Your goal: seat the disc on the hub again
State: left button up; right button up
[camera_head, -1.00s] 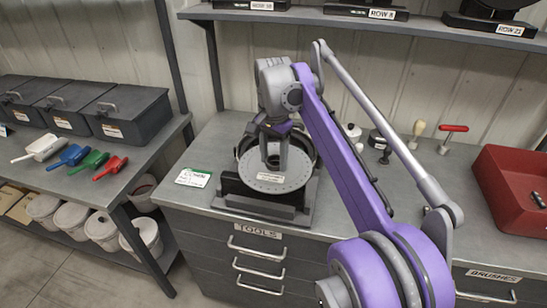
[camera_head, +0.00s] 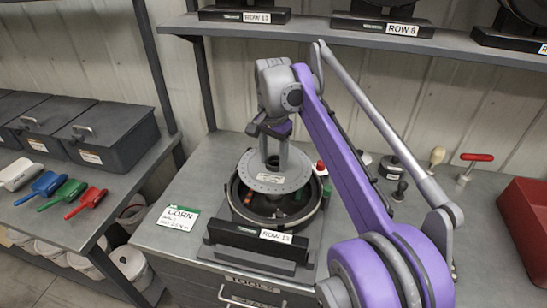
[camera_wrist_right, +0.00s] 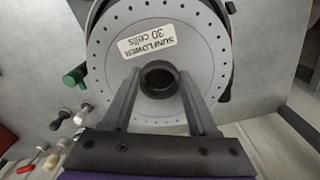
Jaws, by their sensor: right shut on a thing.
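The seed disc (camera_head: 263,184) is a flat, light grey plate with a ring of small holes and a white label. In the right wrist view the disc (camera_wrist_right: 110,55) fills the middle, and its label reads "SUNFLOWER 30 cells". My right gripper (camera_head: 274,163) is shut on the dark collar (camera_wrist_right: 158,81) at the disc's centre. The disc is held above the open round seed meter housing (camera_head: 238,205), with a visible gap at the front. The hub is hidden beneath the disc. My left gripper is not in view.
The meter's stand (camera_head: 255,252) is labelled "ROW 13". A "CORN" card (camera_head: 178,217) lies to its left. A red-topped knob (camera_head: 320,167) is close to the housing's right. A red-handled tool (camera_head: 475,162) and red bin (camera_head: 525,212) are further right. A shelf (camera_head: 330,30) spans the back.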

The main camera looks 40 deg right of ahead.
aim_at(273, 172)
jog(key=shift+s+a+f+b, duration=0.15)
jog(key=shift+f+b, duration=0.75)
jog(key=shift+f, duration=0.2)
jog(key=shift+f+b, duration=0.55)
jog(key=shift+f, duration=0.6)
jog(key=shift+p, duration=0.55)
jog(key=shift+f+b, duration=0.6)
jog(key=shift+f, duration=1.4)
dwell(1.5)
jog(key=shift+f, duration=0.5)
dwell(1.2)
